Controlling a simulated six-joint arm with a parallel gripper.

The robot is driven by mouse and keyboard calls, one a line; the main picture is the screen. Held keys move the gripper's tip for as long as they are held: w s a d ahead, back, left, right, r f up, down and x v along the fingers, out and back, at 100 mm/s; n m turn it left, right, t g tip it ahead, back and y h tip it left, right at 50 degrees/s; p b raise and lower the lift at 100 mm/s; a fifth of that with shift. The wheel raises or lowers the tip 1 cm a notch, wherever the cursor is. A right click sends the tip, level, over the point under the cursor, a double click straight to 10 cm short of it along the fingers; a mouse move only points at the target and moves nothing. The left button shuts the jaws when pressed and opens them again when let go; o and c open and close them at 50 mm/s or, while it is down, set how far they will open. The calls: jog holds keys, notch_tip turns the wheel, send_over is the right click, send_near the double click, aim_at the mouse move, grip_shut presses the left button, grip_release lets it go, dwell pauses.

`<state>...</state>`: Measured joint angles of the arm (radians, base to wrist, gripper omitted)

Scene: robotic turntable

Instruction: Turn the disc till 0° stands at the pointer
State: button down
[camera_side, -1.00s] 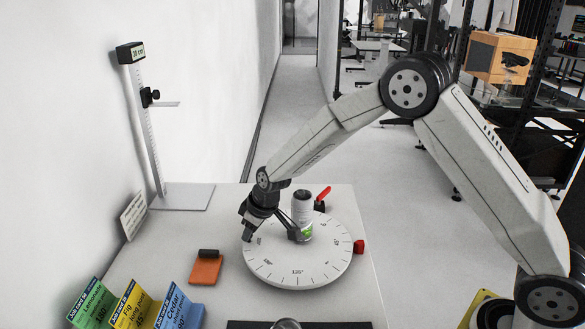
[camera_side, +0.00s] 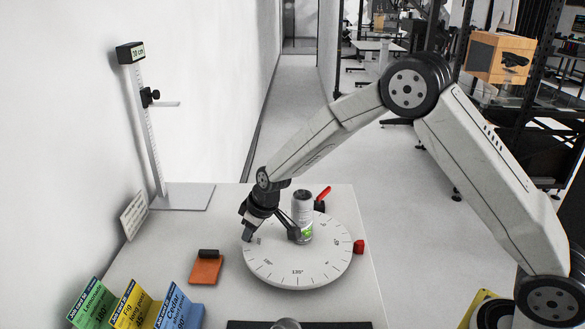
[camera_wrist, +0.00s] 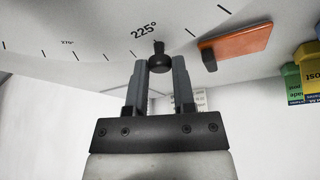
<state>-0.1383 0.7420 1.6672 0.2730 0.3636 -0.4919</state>
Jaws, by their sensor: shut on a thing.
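The white disc (camera_side: 297,277) lies on the table with a degree scale around its rim; 135° faces the side camera. A red block (camera_side: 359,247), possibly the pointer, is at its right edge. A white-and-grey can with a green label (camera_side: 302,220) stands upright on the disc. My gripper (camera_side: 248,237) is low at the disc's left rim. In the wrist view, my gripper (camera_wrist: 160,72) is shut on a black knob (camera_wrist: 159,60) beside the 225° mark. The 0° mark is not readable here.
An orange block with a dark grip (camera_side: 206,268) lies left of the disc. Yellow, green and blue cards (camera_side: 128,305) stand front left. A height gauge (camera_side: 150,130) stands back left. A red lever (camera_side: 323,193) is behind the can.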

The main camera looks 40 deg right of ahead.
jog(key=shift+w+d, duration=0.15)
jog(key=shift+w+d+m+t+h, duration=0.15)
jog(key=shift+w+d+m+h, duration=0.1)
jog(key=shift+w+d+m, duration=0.4)
jog(key=shift+w+d+m+t+h, duration=0.15)
jog(key=shift+d+m+h, duration=0.2)
jog(key=shift+m, duration=0.6)
jog(key=shift+w+d+m+h, duration=0.15)
jog(key=shift+w+d+m, duration=0.1)
jog(key=shift+d+m, duration=0.2)
jog(key=shift+w+d+m+h, duration=0.15)
jog(key=shift+w+d+m, duration=0.05)
jog(key=shift+d+m, duration=0.25)
jog(key=shift+w+d+m+h, duration=0.25)
jog(key=shift+d+m+h, duration=0.15)
jog(key=shift+d+m, duration=0.55)
jog(key=shift+w+d+m+h, duration=0.1)
jog(key=shift+d+m+h, duration=0.2)
jog(key=shift+d+m, duration=0.7)
jog(key=shift+c, duration=2.2)
grip_release()
